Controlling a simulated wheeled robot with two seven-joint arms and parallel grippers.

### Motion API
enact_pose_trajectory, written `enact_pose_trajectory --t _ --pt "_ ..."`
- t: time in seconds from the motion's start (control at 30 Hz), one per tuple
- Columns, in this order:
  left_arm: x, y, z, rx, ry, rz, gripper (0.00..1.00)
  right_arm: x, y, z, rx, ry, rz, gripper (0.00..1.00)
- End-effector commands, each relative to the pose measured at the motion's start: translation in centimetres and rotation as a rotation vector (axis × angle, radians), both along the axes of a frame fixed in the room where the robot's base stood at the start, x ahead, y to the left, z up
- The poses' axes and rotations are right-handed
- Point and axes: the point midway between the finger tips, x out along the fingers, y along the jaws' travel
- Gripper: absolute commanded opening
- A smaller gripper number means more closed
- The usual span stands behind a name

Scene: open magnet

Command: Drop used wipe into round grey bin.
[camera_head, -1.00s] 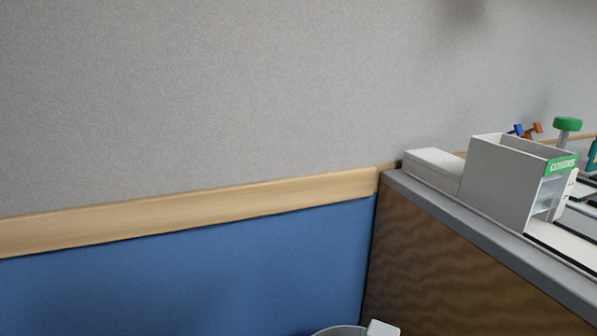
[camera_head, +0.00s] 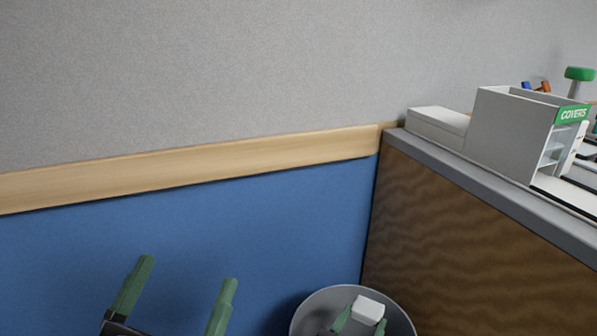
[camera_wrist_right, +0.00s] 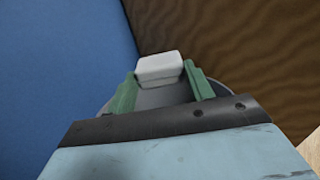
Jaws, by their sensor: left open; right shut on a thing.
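The used wipe (camera_head: 368,310) is a small white block held between the green fingers of my right gripper (camera_head: 358,320). The wipe also shows in the right wrist view (camera_wrist_right: 160,67), with the right gripper (camera_wrist_right: 162,80) shut on it. The round grey bin (camera_head: 308,307) stands at the bottom of the head view, and its rim (camera_wrist_right: 97,111) shows behind the fingers in the wrist view. The wipe appears over the bin's opening; its height above the rim is hard to tell. My left gripper (camera_head: 188,275) is open and empty, left of the bin, in front of the blue wall.
A blue lower wall (camera_head: 190,215) with a wooden rail (camera_head: 200,165) stands behind the bin. A wood-sided counter (camera_head: 460,240) rises at the right.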

Motion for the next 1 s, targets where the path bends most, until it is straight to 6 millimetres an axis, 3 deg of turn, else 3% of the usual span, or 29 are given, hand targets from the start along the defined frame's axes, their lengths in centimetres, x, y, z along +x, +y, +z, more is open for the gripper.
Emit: enact_pose_trajectory --t 0.23,0.67,0.7,0.8,0.87,1.0 --pt "-1.3 0.3 1.3 -0.052 -0.173 0.0 1.0 0.0 0.0 -1.9 -0.002 0.0 0.001 0.34" --pt "-1.7 0.4 1.8 -0.067 -0.223 0.001 1.0 0.0 0.0 -2.2 0.0 0.0 0.0 0.34" --pt "-1.7 0.4 1.7 -0.067 -0.223 0.001 1.0 0.0 0.0 -2.2 0.0 0.0 0.0 0.56" --pt "-1.7 0.4 1.7 -0.067 -0.223 0.001 1.0 0.0 0.0 -2.2 -0.001 0.001 0.0 0.69" --pt "-1.7 0.4 1.7 -0.067 -0.223 0.001 1.0 0.0 0.0 -2.2 -0.001 0.001 0.0 0.77" --pt "-1.7 0.4 1.7 -0.066 -0.223 0.001 1.0 0.0 0.0 -2.2 -0.001 0.001 0.0 0.77"
